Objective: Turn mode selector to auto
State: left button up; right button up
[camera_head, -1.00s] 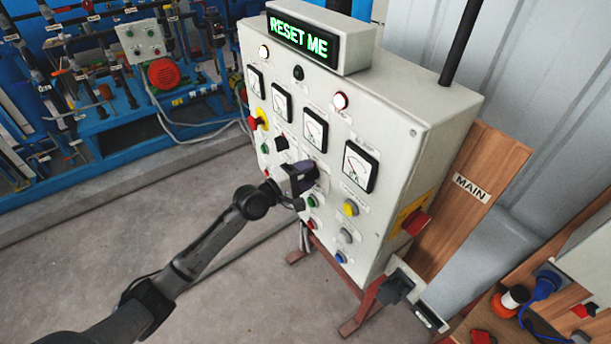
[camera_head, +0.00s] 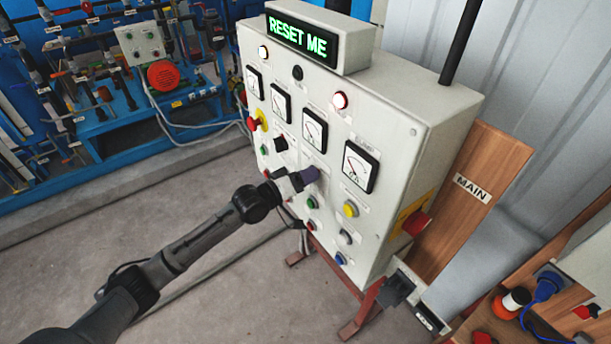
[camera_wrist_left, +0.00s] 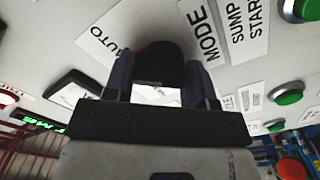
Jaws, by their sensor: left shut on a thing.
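The control panel (camera_head: 400,120) is a light grey box with gauges, lamps and buttons, under a sign reading "RESET ME". My left gripper (camera_head: 308,176) is at the middle of its front face, below the gauges. In the left wrist view my left gripper (camera_wrist_left: 158,85) has its fingers on both sides of the dark mode selector (camera_wrist_left: 158,58) and is shut on it. The "MODE" label (camera_wrist_left: 202,30) is right of the knob and the "AUTO" label (camera_wrist_left: 110,40) is to its left. My right gripper is not in view.
Green (camera_head: 311,202) and yellow (camera_head: 350,208) buttons sit just below the gripper. A red emergency knob (camera_head: 417,223) sticks out of the panel's right side. A wooden board marked "MAIN" (camera_head: 473,188) stands at right. The floor at left is clear.

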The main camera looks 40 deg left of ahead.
pick_arm(q)
jog(key=shift+d+r+m, duration=0.1)
jog(key=shift+r+m, duration=0.2)
jog(key=shift+m, duration=0.6)
jog(key=o, duration=0.9)
jog(key=shift+f, duration=0.25)
jog(key=b+v, duration=0.2)
jog(key=v, duration=1.1)
jog(key=shift+s, duration=0.35)
